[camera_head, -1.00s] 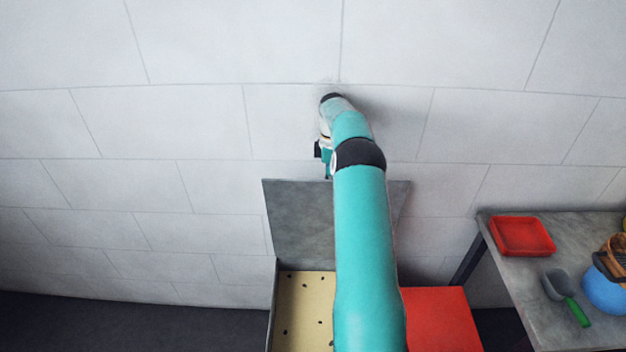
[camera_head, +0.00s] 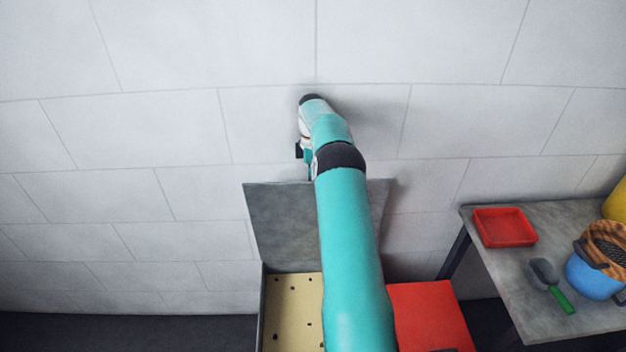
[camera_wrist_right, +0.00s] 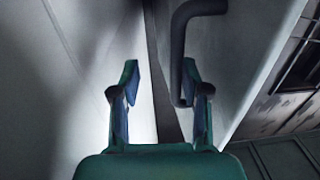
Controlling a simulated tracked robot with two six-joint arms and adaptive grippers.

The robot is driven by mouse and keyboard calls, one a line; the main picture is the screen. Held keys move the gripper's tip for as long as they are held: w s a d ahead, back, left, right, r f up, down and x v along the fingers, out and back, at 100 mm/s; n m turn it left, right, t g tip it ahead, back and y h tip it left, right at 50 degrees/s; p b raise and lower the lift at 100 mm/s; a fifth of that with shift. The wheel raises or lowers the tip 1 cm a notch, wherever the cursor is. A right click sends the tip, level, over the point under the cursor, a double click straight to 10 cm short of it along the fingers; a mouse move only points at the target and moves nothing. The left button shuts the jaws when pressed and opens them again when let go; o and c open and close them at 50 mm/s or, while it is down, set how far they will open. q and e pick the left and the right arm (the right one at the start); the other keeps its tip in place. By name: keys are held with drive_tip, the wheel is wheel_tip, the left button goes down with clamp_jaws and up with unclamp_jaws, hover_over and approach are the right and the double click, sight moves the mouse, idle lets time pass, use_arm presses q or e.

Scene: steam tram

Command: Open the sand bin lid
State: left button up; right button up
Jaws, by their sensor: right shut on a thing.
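The sand bin's grey lid (camera_head: 280,225) stands raised, close to upright, near the tiled wall in the head view. The open bin below shows pale speckled sand (camera_head: 292,310). My right arm crosses in front and hides part of the lid and bin. The handle lies against the right finger, and a gap shows beside the left finger. My left gripper is not in view.
A red box surface (camera_head: 430,318) is right of the bin. A grey table (camera_head: 535,310) at the right holds a red tray (camera_head: 504,227), a green-handled scoop (camera_head: 552,285) and a blue pot (camera_head: 592,277). The tiled wall (camera_head: 160,120) is close behind the lid.

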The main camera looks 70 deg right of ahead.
drive_tip(key=shift+w+r, duration=0.2)
wheel_tip(320, 180, up, 7)
drive_tip(key=shift+d, duration=0.15)
idle(0.6)
idle(0.6)
